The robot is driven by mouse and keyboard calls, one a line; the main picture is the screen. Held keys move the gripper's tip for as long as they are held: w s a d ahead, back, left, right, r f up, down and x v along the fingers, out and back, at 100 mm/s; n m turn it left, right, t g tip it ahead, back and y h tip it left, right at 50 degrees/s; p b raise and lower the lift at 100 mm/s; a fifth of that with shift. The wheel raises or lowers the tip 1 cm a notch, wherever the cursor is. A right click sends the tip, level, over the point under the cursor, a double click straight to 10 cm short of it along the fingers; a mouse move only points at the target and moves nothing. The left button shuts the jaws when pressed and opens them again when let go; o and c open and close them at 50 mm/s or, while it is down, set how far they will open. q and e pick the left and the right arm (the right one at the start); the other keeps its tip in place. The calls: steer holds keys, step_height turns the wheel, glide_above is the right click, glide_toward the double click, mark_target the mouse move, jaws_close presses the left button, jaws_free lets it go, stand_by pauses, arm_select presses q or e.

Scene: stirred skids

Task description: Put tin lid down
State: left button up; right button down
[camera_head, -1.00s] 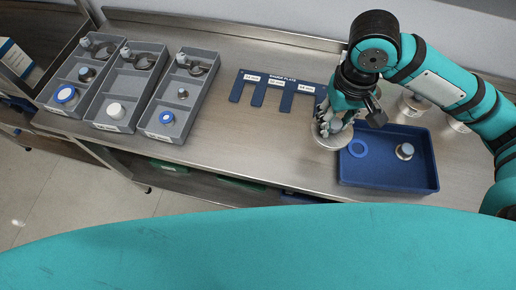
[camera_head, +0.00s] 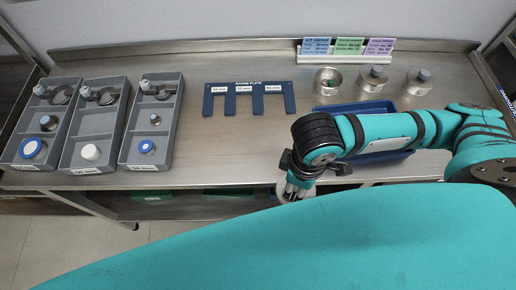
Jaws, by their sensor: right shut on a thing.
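My right gripper (camera_head: 287,192) points down at the front edge of the bench, left of the blue tray. It is shut on the tin lid (camera_head: 298,196), a pale round disc mostly hidden beneath the fingers and cut off by my teal body. I cannot tell whether the lid touches the bench. An open metal tin (camera_head: 328,84) stands at the back right, with something inside it. Two more tins, a middle one (camera_head: 373,84) and a right one (camera_head: 417,86), stand beside it with grey knob-like tops. My left gripper is out of view.
Three grey compartment trays (camera_head: 98,150) with parts stand at the left. A dark blue gauge plate (camera_head: 249,88) lies mid-bench. The blue tray (camera_head: 372,107) is partly hidden behind my right arm. Coloured cards (camera_head: 348,46) stand at the back.

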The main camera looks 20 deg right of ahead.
steer(key=p, duration=0.2)
glide_above(258, 153)
steer(key=shift+f, duration=0.65)
steer(key=shift+f+p, duration=0.2)
steer(key=shift+p, duration=0.1)
steer(key=shift+f+p, duration=0.35)
steer(key=shift+f, duration=1.25)
steer(key=c, duration=1)
jaws_free()
steer(key=shift+f, duration=0.1)
step_height(258, 153, up, 12)
steer(key=b, duration=0.1)
